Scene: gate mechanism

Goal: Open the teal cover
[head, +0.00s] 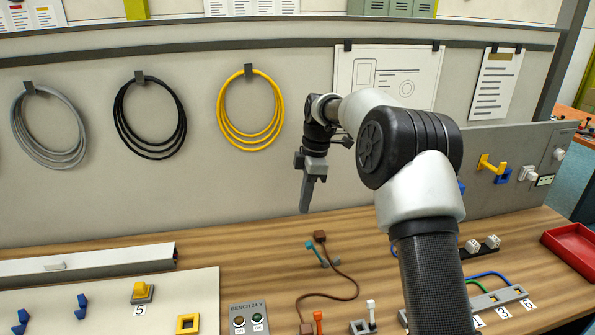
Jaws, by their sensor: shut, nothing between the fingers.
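No clear teal cover shows in the head view. The only teal I see is the end of a small slanted teal-and-grey piece (312,247) on the wooden bench, beside a brown block. I cannot tell whether it is a cover or a lever. My gripper (305,205) points down with its fingers together and nothing between them. In the picture it is above the teal-and-grey piece and apart from it. My arm hides part of the bench on the right.
A brown cable (345,290) curves over the bench (215,240). A grey switch box (248,318) stands at the front. A pale board (100,300) with blue and yellow parts lies left. A red tray (575,245) is far right. The wall with cable coils rises behind.

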